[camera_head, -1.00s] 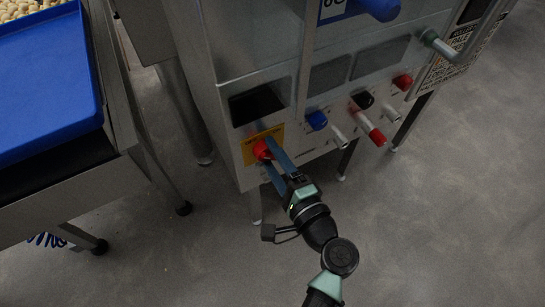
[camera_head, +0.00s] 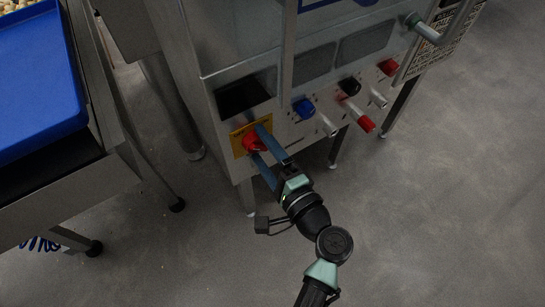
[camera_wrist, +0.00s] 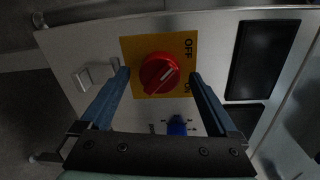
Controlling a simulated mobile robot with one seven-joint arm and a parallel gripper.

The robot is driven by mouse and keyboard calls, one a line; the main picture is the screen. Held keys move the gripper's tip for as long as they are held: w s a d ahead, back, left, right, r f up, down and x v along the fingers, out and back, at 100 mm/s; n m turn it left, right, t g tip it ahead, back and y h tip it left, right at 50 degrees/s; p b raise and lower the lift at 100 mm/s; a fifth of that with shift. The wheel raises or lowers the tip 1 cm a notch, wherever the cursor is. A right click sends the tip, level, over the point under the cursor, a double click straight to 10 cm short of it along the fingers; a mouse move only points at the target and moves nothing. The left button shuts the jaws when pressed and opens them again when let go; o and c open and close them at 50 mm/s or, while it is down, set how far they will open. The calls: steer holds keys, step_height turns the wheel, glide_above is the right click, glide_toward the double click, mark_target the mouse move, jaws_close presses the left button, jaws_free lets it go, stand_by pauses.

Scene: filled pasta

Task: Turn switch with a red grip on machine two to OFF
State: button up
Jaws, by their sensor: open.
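The red switch grip (camera_head: 252,143) sits on a yellow plate (camera_head: 237,147) low on the front of the steel machine. In the wrist view the red grip (camera_wrist: 159,73) is centred, and the yellow plate (camera_wrist: 130,47) carries the words OFF at the upper right and ON at the lower right. A pale line runs across the grip toward the lower left. My gripper (camera_head: 258,142) is open, its two blue fingers on either side of the grip. In the wrist view a gap shows between each finger and the grip. I cannot tell the exact setting.
A blue knob (camera_head: 303,108), a black knob (camera_head: 348,86), a red knob (camera_head: 388,67) and a red-tipped lever (camera_head: 366,124) stick out to the right. A handle (camera_head: 423,29) juts out above them. A steel table with a blue tray (camera_head: 40,100) stands left. The floor in front is clear.

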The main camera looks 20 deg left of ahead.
steer(key=p+v, duration=0.3)
steer(key=v, duration=0.9)
steer(key=shift+s+d, duration=0.2)
steer(key=shift+d, duration=0.15)
